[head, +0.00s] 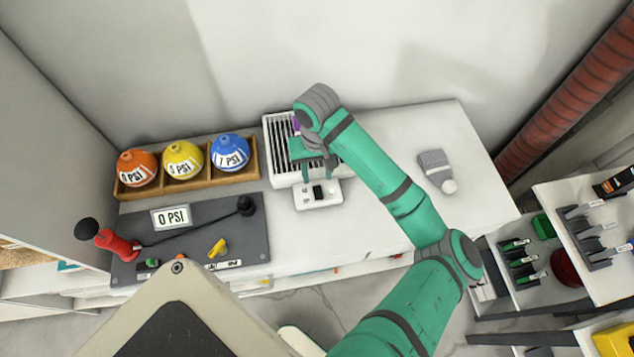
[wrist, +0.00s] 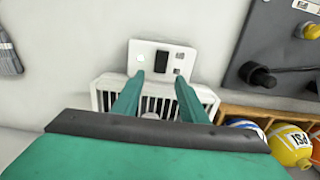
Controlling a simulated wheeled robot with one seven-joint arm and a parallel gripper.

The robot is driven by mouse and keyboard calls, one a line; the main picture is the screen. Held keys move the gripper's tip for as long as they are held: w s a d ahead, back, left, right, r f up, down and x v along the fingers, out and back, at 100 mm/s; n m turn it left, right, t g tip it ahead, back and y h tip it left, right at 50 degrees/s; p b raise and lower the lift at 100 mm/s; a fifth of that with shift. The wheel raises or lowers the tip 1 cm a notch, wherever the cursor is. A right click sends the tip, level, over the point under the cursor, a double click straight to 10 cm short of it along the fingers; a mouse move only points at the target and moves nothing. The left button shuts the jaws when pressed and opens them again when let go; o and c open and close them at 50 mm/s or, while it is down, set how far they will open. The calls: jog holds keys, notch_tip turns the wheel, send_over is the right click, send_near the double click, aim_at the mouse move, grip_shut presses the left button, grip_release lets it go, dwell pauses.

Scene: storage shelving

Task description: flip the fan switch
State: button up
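The fan is a white slatted box (head: 281,171) standing on the white counter, with a white switch panel (head: 304,200) on its near side. The panel carries a black rocker switch (head: 320,192). In the wrist view the panel (wrist: 144,53) and black switch (wrist: 161,63) show just beyond my fingertips, with the fan grille (wrist: 103,89) below them. My gripper (head: 317,175) is over the fan, its fingers pointing at the panel. In the wrist view my gripper (wrist: 160,76) is open with nothing between its fingers. Contact with the switch cannot be told. My arm hides part of the fan.
A wooden rack (head: 256,158) with orange, yellow and blue balls stands left of the fan. A dark pump board (head: 190,238) with a red handle (head: 118,246) lies before it. A grey brush-like object (head: 434,163) lies at right. The counter between is clear.

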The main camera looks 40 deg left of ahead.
aim_at(317, 188)
jog(key=shift+f, duration=3.1)
